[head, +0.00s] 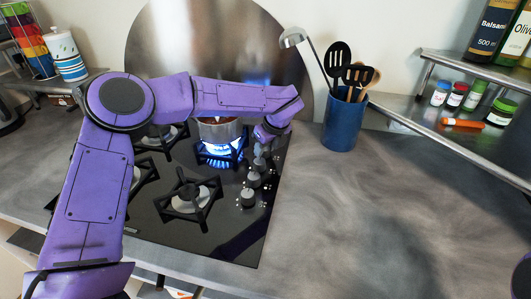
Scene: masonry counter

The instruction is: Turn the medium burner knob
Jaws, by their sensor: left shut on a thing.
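The black cooktop (232,240) has a row of knobs along its right side. The nearest knob (247,198) and the knob behind it (254,180) stand clear, with another (260,165) further back. My left gripper (263,145) points down at the far end of this row, shut on a knob there. Its own wrist and hand largely hide that knob and the fingertips. A blue flame burns on the back right burner (220,151), under a pot (219,130) with reddish contents. My right gripper is out of view.
A blue utensil crock (344,122) stands right of the cooktop, with a ladle (298,45) leaning out. A metal shelf (440,122) at right holds small jars and bottles. The right counter (380,210) is clear. Unlit burners (187,197) fill the cooktop's front and left.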

